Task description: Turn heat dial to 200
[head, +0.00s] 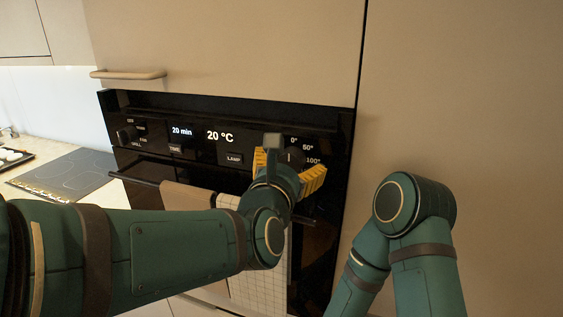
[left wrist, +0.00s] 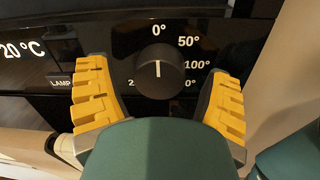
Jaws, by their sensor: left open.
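The heat dial (left wrist: 159,71) is a black round knob with a pale pointer line, on the oven's black control panel. Its line points up, close to the 0° mark; 50° and 100° follow on its right, and lower marks are partly hidden. In the head view the dial (head: 290,156) shows partly between the yellow fingers. The oven display (head: 220,136) reads 20 °C. My left gripper (head: 289,172) is open, its fingers on either side of the dial, and they look apart from it in the left wrist view (left wrist: 158,98). My right gripper is out of view.
A LAMP button (head: 234,158) is just left of the dial. The oven handle (head: 140,180) runs below the panel with towels (head: 190,196) hung over it. My right arm is at the lower right, before a plain cabinet front (head: 460,110). A cooktop (head: 70,174) lies left.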

